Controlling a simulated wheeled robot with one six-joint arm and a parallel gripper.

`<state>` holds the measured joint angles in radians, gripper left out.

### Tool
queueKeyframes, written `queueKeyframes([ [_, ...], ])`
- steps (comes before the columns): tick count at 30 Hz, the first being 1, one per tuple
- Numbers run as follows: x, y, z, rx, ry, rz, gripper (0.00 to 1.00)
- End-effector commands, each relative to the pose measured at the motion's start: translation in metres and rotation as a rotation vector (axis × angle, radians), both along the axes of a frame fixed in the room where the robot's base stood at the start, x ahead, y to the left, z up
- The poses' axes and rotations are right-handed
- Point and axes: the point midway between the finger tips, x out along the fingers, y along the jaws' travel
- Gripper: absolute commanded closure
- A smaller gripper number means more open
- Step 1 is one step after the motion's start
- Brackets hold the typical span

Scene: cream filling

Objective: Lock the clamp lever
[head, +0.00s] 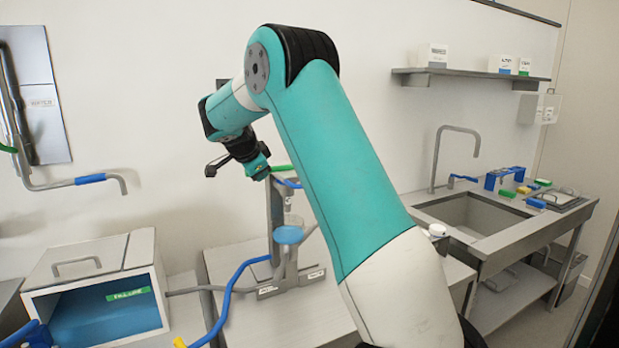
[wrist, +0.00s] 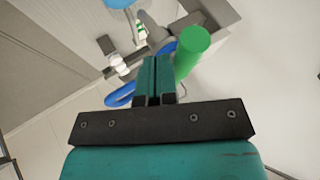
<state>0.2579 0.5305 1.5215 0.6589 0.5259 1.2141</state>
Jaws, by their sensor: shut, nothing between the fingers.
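A filling stand (head: 276,215) rises from the bench, with a green-ended lever (head: 281,168) at its top and a blue part just below it. I take the green-ended lever to be the clamp lever. Its green grip (wrist: 193,52) shows large in the wrist view, just right of my fingertips. My gripper (head: 259,172) is at the top of the stand, left of the green grip. In the wrist view my gripper (wrist: 154,62) is shut, its teal fingers together with nothing between them. I cannot tell whether a finger touches the grip.
A blue disc (head: 288,235) sits on the stand below the lever. A blue hose (head: 232,285) runs to the stand's base. A box with a blue inside (head: 110,310) stands at left, a sink (head: 470,212) at right. My arm hides part of the bench.

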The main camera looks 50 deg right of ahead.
Motion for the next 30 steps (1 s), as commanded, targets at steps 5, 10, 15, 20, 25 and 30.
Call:
queueKeyframes([
  [5,-0.022,0.019,-0.016,0.003,0.003,0.0,1.0],
  [10,-0.031,0.042,0.026,0.003,0.002,-0.003,1.0],
  [15,-0.042,0.057,0.051,0.005,0.004,-0.01,1.0],
  [20,-0.046,0.067,0.065,0.005,0.008,-0.01,1.0],
  [25,-0.048,0.071,0.069,0.006,0.009,-0.011,1.0],
  [30,-0.047,0.072,0.069,0.005,0.01,-0.009,1.0],
])
